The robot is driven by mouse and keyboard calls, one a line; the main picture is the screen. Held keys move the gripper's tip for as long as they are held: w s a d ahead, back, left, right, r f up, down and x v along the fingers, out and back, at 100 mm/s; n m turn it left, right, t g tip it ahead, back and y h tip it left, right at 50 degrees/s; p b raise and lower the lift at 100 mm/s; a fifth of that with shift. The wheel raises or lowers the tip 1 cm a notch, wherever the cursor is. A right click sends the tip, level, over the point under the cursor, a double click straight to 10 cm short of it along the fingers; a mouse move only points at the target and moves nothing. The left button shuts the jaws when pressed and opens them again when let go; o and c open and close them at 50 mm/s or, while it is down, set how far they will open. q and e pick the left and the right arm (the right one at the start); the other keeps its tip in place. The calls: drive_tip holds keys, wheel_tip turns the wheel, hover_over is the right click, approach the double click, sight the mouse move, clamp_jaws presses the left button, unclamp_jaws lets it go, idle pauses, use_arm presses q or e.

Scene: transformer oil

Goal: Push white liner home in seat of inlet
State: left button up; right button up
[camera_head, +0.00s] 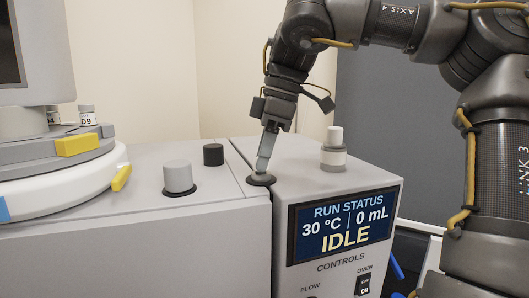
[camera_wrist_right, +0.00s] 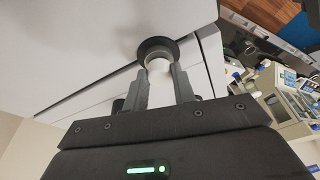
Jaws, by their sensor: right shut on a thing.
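The inlet (camera_head: 261,179) is a dark round collar on top of the grey machine, left of the display panel. My right gripper (camera_head: 264,165) points down at it with its fingertips just above the collar. In the right wrist view the gripper (camera_wrist_right: 163,82) is shut on the white liner (camera_wrist_right: 158,66), whose end is at the dark ring of the inlet (camera_wrist_right: 156,46). How deep the liner sits in the seat is hidden. In the head view the fingers cover the liner. My left gripper is not in view.
A white-topped fitting (camera_head: 334,150) stands right of the inlet. A grey knob (camera_head: 178,176) and a black cap (camera_head: 213,155) stand to its left. A round carousel (camera_head: 60,170) with vials is at the far left. The display (camera_head: 341,224) reads IDLE.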

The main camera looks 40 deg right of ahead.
drive_tip(key=shift+f, duration=0.15)
drive_tip(key=o, duration=1)
drive_tip(key=p+v, duration=0.7)
drive_tip(key=v, duration=0.4)
drive_tip(key=shift+f, duration=0.1)
